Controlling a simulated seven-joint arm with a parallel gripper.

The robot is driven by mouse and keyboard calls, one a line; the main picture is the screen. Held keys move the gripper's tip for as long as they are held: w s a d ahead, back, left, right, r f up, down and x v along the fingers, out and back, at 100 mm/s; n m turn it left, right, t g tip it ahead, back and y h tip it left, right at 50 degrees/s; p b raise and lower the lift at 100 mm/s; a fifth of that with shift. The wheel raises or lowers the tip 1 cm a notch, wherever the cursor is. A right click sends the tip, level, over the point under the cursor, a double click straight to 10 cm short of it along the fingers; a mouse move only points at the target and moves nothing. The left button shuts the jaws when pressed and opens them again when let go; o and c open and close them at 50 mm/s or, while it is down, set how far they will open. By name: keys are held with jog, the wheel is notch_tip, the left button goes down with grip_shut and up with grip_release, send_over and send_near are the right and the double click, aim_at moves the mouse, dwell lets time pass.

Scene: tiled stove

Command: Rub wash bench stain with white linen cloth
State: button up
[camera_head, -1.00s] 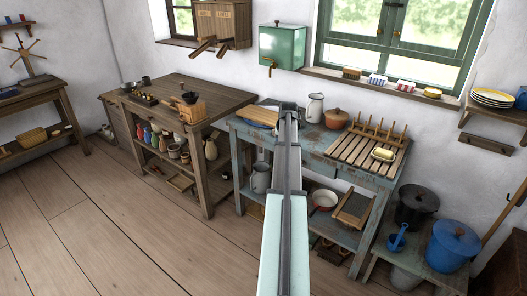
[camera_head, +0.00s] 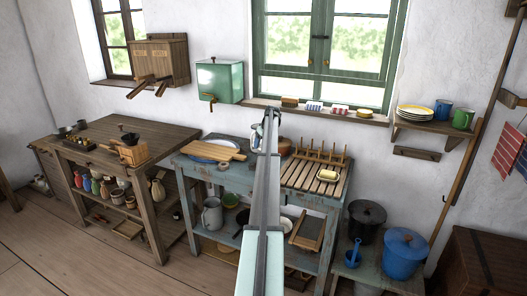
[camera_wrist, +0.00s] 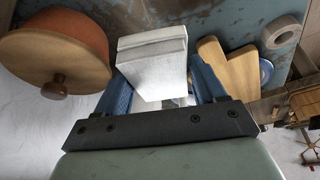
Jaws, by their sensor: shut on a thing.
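The white linen cloth (camera_wrist: 152,60) shows in the wrist view as a thick folded white block. My gripper (camera_wrist: 165,95) is shut on it, with a blue finger on each side. In the head view my gripper (camera_head: 270,118) is at the back of the blue wash bench (camera_head: 190,168), in front of the wall below the window; the cloth is hard to make out there. The worn blue bench top (camera_wrist: 205,14) shows beyond the cloth in the wrist view. I cannot pick out the stain for certain; my arm hides the middle of the bench.
An orange pot with a wooden lid (camera_wrist: 60,60) is close left of the cloth in the wrist view. Cutting boards (camera_wrist: 235,72) and a pale ring-shaped thing (camera_wrist: 281,31) are to the right.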

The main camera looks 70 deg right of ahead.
jog(key=shift+w+d+r+n+y, duration=0.1)
jog(key=shift+w+n+y, duration=0.15)
jog(key=shift+n, duration=0.35)
jog(key=shift+a+n+y, duration=0.35)
jog(key=shift+n, duration=0.65)
jog(key=shift+a+n+t+y, duration=0.15)
jog(key=shift+n+t+y, duration=0.25)
jog(key=shift+n, duration=0.8)
